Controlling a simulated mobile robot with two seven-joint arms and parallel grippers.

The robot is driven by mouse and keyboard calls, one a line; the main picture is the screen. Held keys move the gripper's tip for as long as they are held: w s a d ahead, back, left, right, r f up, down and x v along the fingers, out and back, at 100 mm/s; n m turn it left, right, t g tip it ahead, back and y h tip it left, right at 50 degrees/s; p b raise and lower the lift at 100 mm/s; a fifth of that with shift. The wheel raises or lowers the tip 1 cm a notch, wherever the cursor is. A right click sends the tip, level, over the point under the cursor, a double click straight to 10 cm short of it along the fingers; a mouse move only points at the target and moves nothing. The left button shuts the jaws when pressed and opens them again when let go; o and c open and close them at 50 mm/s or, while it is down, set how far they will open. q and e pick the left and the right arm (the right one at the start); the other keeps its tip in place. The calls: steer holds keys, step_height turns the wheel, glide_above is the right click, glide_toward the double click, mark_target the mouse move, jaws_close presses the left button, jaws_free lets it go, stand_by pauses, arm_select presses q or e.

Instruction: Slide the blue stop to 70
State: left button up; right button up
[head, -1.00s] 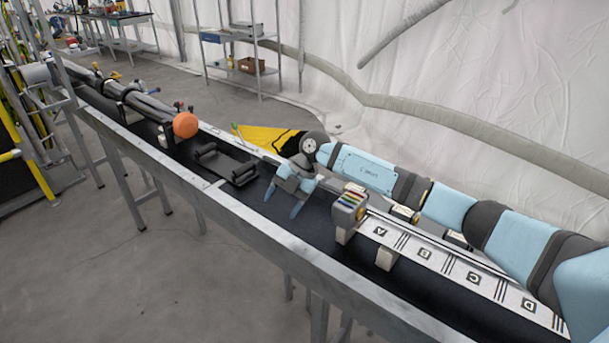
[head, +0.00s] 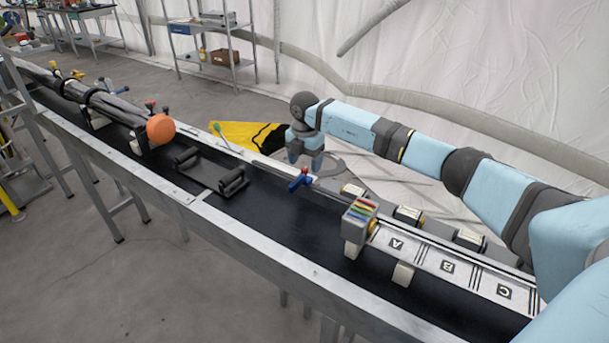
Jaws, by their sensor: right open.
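The blue stop (head: 300,181) is a small blue piece with a reddish part on top, sitting on the thin rail along the far edge of the bench. My right gripper (head: 304,163) comes in from the right and points down just behind and above the stop in the picture. Its fingers are apart and nothing shows between them; whether they touch the stop cannot be told. Scale numbers on the rail are too small to read. My left gripper is not in view.
A holder with coloured strips (head: 361,210) stands right of the stop, beside a white strip lettered A, B, C (head: 425,259). The dark bench top (head: 270,208) between is clear.

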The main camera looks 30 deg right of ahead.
mark_target(305, 170)
step_height(305, 170, down, 5)
steer(key=shift+f, duration=0.15)
